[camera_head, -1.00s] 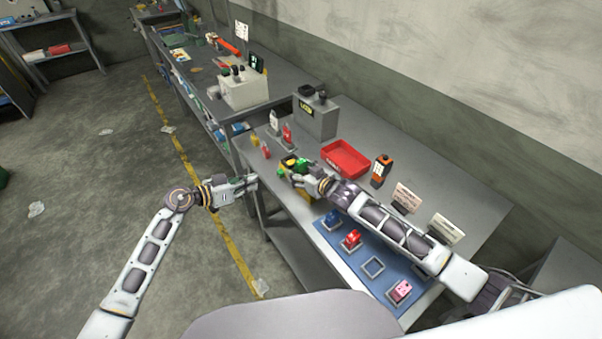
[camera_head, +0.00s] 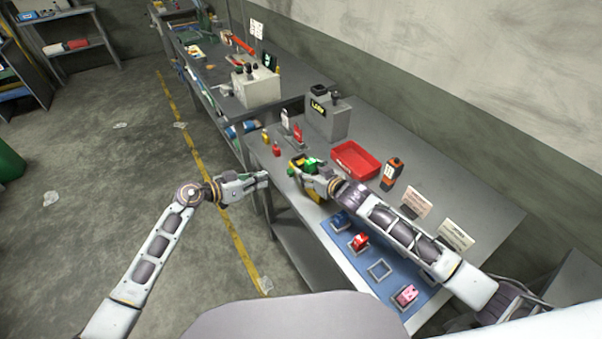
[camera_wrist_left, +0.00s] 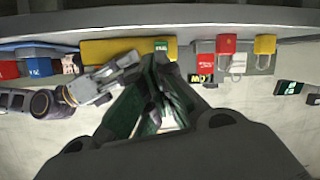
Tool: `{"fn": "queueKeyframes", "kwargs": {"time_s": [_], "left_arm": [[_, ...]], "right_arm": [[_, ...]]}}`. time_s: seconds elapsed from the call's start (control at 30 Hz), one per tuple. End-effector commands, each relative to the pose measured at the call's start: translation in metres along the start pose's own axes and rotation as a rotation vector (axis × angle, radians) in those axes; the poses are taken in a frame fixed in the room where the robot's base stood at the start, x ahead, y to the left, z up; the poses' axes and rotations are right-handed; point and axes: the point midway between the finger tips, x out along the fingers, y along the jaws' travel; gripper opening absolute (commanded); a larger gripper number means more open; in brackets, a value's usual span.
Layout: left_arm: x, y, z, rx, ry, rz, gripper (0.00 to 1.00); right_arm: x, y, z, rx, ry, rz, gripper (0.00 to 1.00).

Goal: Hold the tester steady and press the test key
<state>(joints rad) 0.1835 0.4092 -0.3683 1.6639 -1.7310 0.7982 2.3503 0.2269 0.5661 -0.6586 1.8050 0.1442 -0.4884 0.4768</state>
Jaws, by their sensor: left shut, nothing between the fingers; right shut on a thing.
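My right gripper (camera_head: 303,172) is shut on a small green and yellow thing (camera_head: 311,164), seemingly the tester, over the near edge of the bench. The gripper hides much of it, and I cannot make out a test key. My left gripper (camera_head: 266,177) is shut and empty, off the bench's near edge, to the left of the right gripper and apart from it. In the left wrist view its dark fingers (camera_wrist_left: 156,98) are together. My right gripper (camera_wrist_left: 108,80) shows there beside a yellow body (camera_wrist_left: 115,50) with a green patch.
A red tray (camera_head: 356,160), an orange device (camera_head: 391,174) and a grey box (camera_head: 328,119) stand behind my right gripper. Small red and yellow padlocks (camera_head: 277,149) are at the bench's left. A blue mat (camera_head: 352,262) holds coloured items in front. Open floor lies left.

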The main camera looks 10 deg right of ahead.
Motion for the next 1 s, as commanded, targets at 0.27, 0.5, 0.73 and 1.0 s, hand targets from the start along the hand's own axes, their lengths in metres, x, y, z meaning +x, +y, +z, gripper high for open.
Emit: {"fn": "queueKeyframes", "kwargs": {"time_s": [0.27,0.5,0.73,1.0], "left_arm": [[0.005,0.011,-0.012,-0.030,0.108,0.009,0.00],[0.007,0.020,-0.030,-0.089,0.265,-0.006,0.00],[0.004,0.020,-0.042,-0.163,0.403,-0.053,0.00],[-0.003,0.012,-0.045,-0.271,0.529,-0.139,0.00]], "right_arm": [[0.001,-0.002,0.014,0.003,-0.026,0.000,0.22],[0.001,-0.002,0.014,0.003,-0.026,0.000,0.22],[0.001,-0.002,0.014,0.003,-0.026,0.000,0.22],[0.001,-0.002,0.014,0.003,-0.026,0.000,0.22]]}}
